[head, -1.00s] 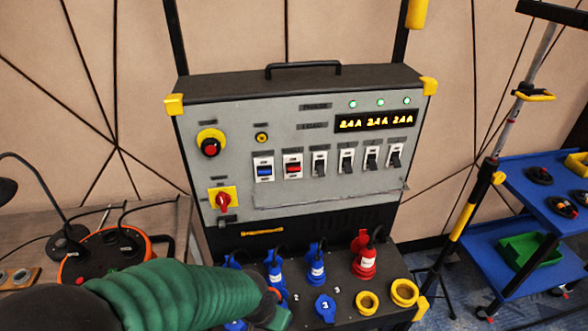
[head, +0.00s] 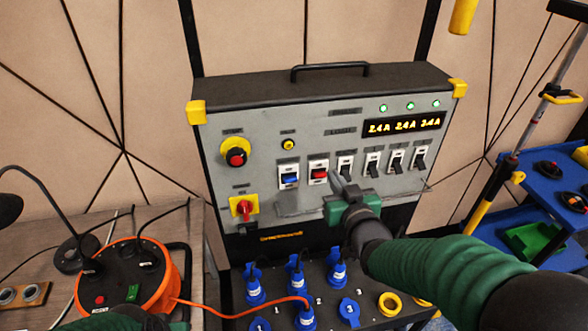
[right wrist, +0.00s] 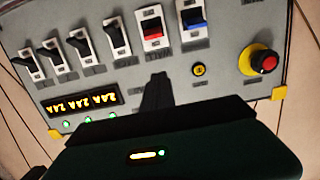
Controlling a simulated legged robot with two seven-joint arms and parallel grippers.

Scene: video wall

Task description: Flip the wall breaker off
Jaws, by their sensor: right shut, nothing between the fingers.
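The grey breaker panel (head: 262,195) stands upright with a row of switches. The red breaker (head: 319,173) has a label above it; in the right wrist view this red breaker (right wrist: 153,32) appears upside down and its label (right wrist: 158,56) seems to read WALL. My right gripper (head: 338,181) is shut and empty, its tips just below and right of the red breaker, in front of the panel. In the right wrist view the tips (right wrist: 156,80) point at that label and breaker; I cannot tell whether they touch. My left gripper is out of view; only a bit of green arm shows at bottom left.
A blue breaker (head: 289,179) sits left of the red one, and several black-levered breakers (head: 372,163) sit right. A red stop button (head: 236,158) and red rotary switch (head: 243,208) are further left. Blue plugs (head: 297,275) and an orange cable reel (head: 128,275) lie below.

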